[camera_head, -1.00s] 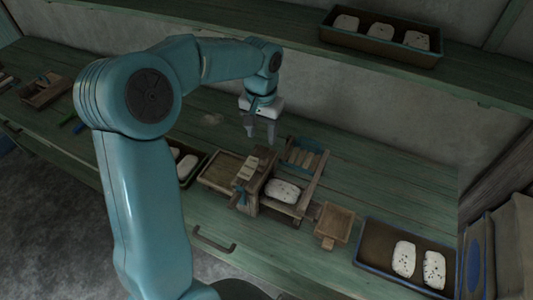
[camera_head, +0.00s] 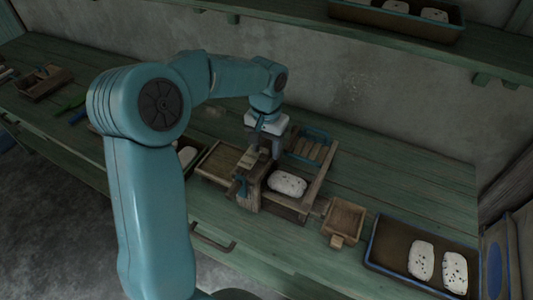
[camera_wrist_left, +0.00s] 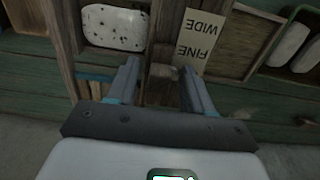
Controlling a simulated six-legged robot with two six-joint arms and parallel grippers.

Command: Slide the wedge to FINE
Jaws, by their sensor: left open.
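My left gripper (camera_head: 264,150) is open and points down over the wooden fixture (camera_head: 262,184) in the head view. In the left wrist view, the two fingers (camera_wrist_left: 160,68) stand apart on either side of a small brown wooden block (camera_wrist_left: 161,88), which looks like the wedge; I cannot tell whether they touch it. The label card (camera_wrist_left: 204,38) reads WIDE and FINE, upside down in this view; FINE is the end nearer the fingers. The card also shows in the head view (camera_head: 252,159). The wedge is hard to make out in the head view, partly behind my gripper.
A speckled white block (camera_head: 287,183) lies in the fixture. A blue-rimmed tray (camera_head: 390,235) with two such blocks is at the right, beside a small wooden box (camera_head: 344,217). A wooden rack (camera_head: 311,148) is behind. A shelf (camera_head: 400,50) overhangs the back.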

